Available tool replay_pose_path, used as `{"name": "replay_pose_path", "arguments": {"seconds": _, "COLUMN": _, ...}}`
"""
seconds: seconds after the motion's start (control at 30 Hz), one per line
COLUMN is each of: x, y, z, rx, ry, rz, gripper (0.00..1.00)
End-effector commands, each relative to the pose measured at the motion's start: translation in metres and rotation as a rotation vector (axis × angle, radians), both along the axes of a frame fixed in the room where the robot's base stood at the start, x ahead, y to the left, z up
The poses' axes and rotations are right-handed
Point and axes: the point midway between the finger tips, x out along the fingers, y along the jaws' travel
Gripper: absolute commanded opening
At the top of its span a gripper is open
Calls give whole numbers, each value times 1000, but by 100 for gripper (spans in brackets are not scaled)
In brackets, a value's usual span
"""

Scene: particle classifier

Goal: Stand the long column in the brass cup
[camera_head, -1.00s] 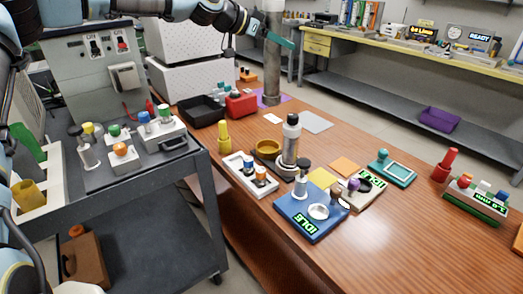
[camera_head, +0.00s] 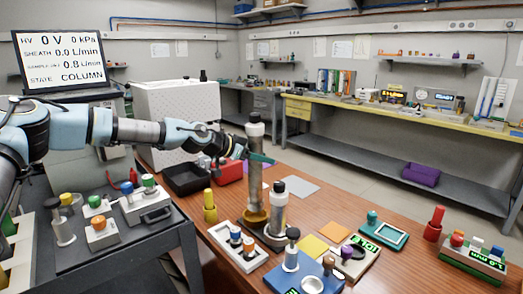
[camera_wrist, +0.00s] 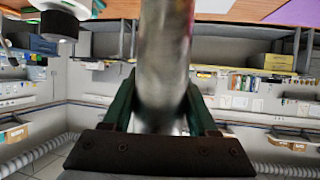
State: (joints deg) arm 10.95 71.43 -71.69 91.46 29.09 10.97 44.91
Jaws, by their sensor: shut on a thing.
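The column's lower end meets the cup's rim in the picture. I cannot tell whether it is inside the cup or just above it. In the wrist view the column (camera_wrist: 165,65) stands between the two green fingers of my gripper (camera_wrist: 165,105).
A shorter black-capped column (camera_head: 278,210) stands close at the cup's right. A white tray (camera_head: 222,236) with small bottles and a yellow bottle (camera_head: 210,207) are to its left. A blue device (camera_head: 290,280) lies in front. A grey mat (camera_head: 301,192) lies behind.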

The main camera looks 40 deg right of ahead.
Motion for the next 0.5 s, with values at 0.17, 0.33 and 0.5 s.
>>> {"name": "replay_pose_path", "arguments": {"seconds": 0.17, "x": 0, "y": -1, "z": -10, "rx": -7, "ry": -2, "rz": 2, "gripper": 0}}
{"name": "replay_pose_path", "arguments": {"seconds": 0.33, "x": 0, "y": -1, "z": -19, "rx": -6, "ry": 0, "rz": 3, "gripper": 0}}
{"name": "replay_pose_path", "arguments": {"seconds": 0.5, "x": 0, "y": -1, "z": -39, "rx": -6, "ry": 1, "rz": 2, "gripper": 0}}
